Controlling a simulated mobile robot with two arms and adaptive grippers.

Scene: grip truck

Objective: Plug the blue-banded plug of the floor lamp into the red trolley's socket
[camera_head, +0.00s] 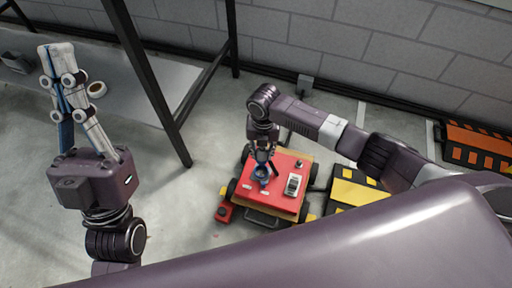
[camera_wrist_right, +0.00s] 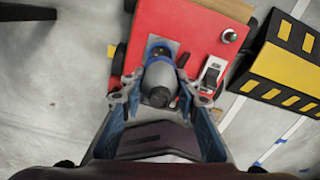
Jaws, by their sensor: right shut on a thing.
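The red trolley (camera_head: 284,200) stands on the floor at the middle of the head view; its red top also shows in the right wrist view (camera_wrist_right: 194,25). My right gripper (camera_head: 264,155) points down over the trolley's left part and is shut on the plug. The plug (camera_wrist_right: 159,82) has a grey body with blue at its far end, in line with the blue socket (camera_wrist_right: 160,45) on the red top. I cannot tell how deep the plug sits in the socket. My left gripper (camera_head: 58,55) points upward, away from the trolley, with its fingers together and empty. The floor lamp is not seen.
A white switch box (camera_head: 292,185) and a round knob (camera_head: 299,164) are on the trolley's top. Yellow-black (camera_head: 352,193) and orange-black (camera_head: 478,145) striped blocks stand to the right. A grey table (camera_head: 140,85) with dark legs is at the left.

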